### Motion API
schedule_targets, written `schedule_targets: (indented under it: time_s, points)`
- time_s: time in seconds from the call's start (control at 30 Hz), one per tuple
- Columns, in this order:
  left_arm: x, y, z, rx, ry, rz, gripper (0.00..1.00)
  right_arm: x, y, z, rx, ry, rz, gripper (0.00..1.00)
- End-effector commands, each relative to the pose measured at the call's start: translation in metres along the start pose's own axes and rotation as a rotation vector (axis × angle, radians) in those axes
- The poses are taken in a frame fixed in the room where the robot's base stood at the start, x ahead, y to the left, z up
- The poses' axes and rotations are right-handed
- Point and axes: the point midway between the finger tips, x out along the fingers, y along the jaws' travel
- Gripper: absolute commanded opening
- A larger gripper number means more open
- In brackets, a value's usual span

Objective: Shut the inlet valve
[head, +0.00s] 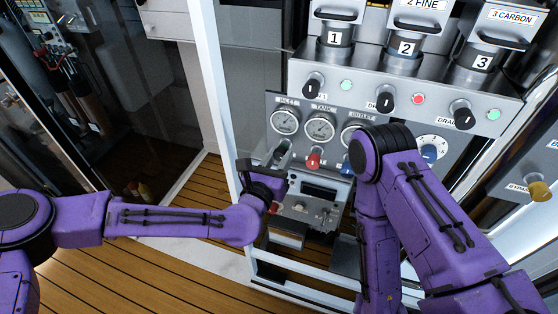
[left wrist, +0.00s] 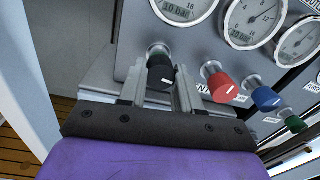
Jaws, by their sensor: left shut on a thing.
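The gauge panel (head: 268,112) stands ahead, with a gauge labelled inlet (head: 285,121) at its left. In the left wrist view, a black knob (left wrist: 161,72) with a pale mark sits below the leftmost gauge (left wrist: 187,6). I take this knob as the inlet valve; its own label is not readable. My left gripper (head: 281,155) reaches the panel below the inlet gauge. In the left wrist view its two fingers (left wrist: 160,92) are either side of the black knob, shut on it. My right gripper is out of sight.
A red knob (left wrist: 222,86) is close right of my left fingers, then a blue knob (left wrist: 265,98) and a green knob (left wrist: 295,123). Black selector knobs (head: 313,86) sit above the gauges. A white frame post (head: 212,75) stands left of the panel. My right forearm covers the panel's lower right.

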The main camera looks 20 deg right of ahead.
Motion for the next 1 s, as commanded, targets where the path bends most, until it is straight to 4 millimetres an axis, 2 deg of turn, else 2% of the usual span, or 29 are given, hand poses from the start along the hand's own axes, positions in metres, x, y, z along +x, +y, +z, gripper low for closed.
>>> schedule_targets:
  time_s: [0.13,0.5,1.0]
  points:
    - [0.000,0.000,-0.002,0.111,0.003,0.000,0.02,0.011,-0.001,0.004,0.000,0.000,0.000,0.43]
    - [0.000,0.001,-0.001,0.365,0.015,0.004,0.02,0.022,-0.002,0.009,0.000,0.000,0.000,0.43]
    - [0.000,0.000,0.000,0.488,0.022,0.005,0.02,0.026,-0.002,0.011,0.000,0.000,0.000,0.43]
